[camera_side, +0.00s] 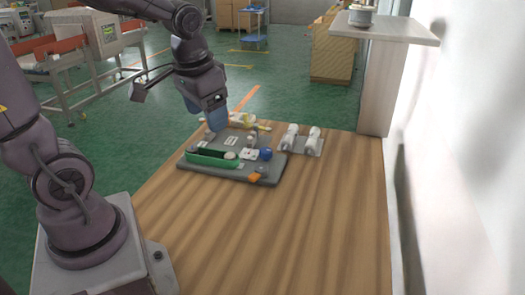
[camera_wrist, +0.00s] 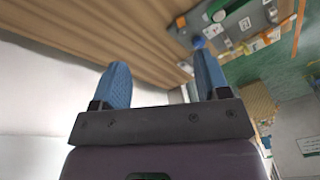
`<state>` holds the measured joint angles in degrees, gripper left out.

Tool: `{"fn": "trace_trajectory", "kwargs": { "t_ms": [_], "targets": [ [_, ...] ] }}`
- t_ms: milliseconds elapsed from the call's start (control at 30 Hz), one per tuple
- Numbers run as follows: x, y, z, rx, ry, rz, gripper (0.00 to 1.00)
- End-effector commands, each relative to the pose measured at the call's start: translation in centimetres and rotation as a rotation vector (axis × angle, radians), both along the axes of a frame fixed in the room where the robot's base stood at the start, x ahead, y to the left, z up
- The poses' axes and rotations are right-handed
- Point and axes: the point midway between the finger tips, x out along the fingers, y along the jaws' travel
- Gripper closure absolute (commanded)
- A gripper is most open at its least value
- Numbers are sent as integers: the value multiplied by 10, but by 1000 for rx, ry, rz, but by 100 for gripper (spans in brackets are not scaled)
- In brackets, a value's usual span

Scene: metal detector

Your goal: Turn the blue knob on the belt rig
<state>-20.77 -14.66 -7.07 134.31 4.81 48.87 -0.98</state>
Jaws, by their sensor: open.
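The belt rig (camera_side: 207,168) is a dark grey board with a green belt strip, lying on the far part of the wooden table. The blue knob (camera_side: 266,154) stands on its right side. The blue knob also shows in the wrist view (camera_wrist: 199,42), close beyond the tip of the right-hand finger in that picture but apart from it. My gripper (camera_side: 214,122) hangs over the far left of the rig, with blue fingers, away from the knob. In the wrist view my gripper (camera_wrist: 162,72) has its two blue fingers spread apart with nothing between them.
Two white cylindrical parts (camera_side: 301,138) lie on a grey plate right of the rig. An orange piece (camera_side: 255,177) sits at the rig's front right corner. The wooden table (camera_side: 300,225) is clear in front. A white pedestal (camera_side: 378,85) stands beyond the table's far right.

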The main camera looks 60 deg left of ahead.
Motion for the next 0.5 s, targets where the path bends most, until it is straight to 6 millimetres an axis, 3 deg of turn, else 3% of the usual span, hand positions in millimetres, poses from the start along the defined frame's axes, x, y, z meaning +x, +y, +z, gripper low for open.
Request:
{"fn": "trace_trajectory", "kwargs": {
  "t_ms": [233, 500],
  "targets": [
    [58, 71, -63, -5, 92, 89, 31],
    [118, 138, -140, -67, 8, 153, 31]
  ]
}}
